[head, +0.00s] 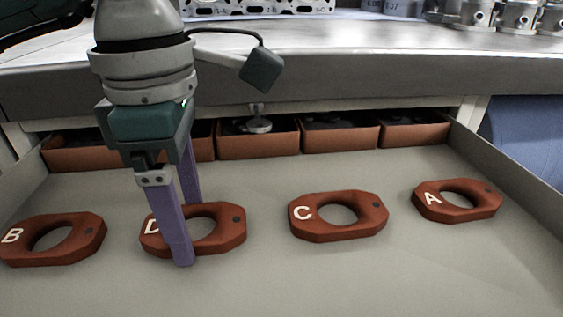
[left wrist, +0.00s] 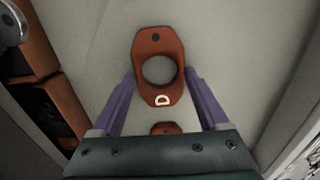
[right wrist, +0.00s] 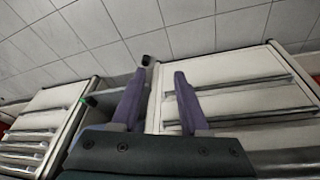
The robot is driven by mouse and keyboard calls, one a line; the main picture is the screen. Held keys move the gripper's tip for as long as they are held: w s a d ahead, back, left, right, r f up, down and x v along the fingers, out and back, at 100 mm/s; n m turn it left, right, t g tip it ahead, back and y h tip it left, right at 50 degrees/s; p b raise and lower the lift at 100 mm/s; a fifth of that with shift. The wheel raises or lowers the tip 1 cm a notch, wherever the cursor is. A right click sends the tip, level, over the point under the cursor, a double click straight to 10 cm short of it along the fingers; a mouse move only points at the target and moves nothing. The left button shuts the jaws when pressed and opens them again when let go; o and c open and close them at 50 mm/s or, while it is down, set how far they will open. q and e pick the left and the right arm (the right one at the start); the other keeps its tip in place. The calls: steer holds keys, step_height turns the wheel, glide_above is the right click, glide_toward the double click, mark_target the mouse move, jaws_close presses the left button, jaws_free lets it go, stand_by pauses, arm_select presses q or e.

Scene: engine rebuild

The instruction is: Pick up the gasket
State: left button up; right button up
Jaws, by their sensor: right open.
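Several flat red-brown gaskets with a round hole and a white letter lie in a row in a grey drawer: gasket B (head: 85,240), gasket D (head: 231,233), gasket C (head: 368,220) and gasket A (head: 460,213). My left gripper (head: 188,231) points down over gasket D, one purple finger on its near side and one on its far side. In the left wrist view gasket D (left wrist: 155,46) lies between the spread fingers, close to both. I cannot tell whether they touch it. My right gripper (right wrist: 158,74) is open and empty, away from the drawer.
Red-brown bins (head: 258,144) line the back of the drawer, under a grey worktop (head: 350,62) with metal engine parts on it. The drawer floor in front of the gaskets is clear. White drawer cabinets (right wrist: 230,70) stand before my right gripper.

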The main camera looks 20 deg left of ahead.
arm_select(q)
steer(key=c, duration=0.9)
steer(key=shift+r, duration=0.1)
